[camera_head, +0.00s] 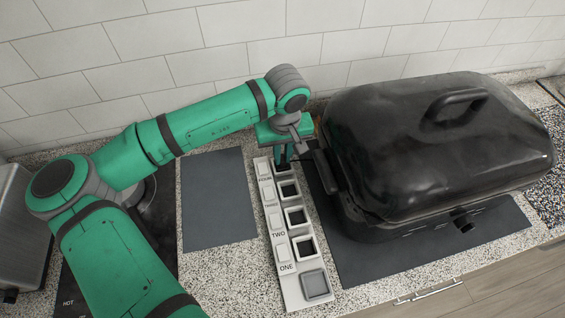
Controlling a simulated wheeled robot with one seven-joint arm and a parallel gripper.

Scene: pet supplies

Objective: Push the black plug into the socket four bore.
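A pale grey socket strip (278,264) runs along the counter with a row of square dark bores. My gripper (284,160) points down over the far end of the strip, where the farthest bore is mostly hidden. Dark shapes show between and below its fingers, but I cannot make out a separate black plug or whether the fingers are closed on it.
A big black roaster with a domed lid (420,150) stands close to the right of the strip and my gripper, on a dark mat (385,265). Another dark mat (216,200) lies flat and bare to the left. A tiled wall (240,30) is behind.

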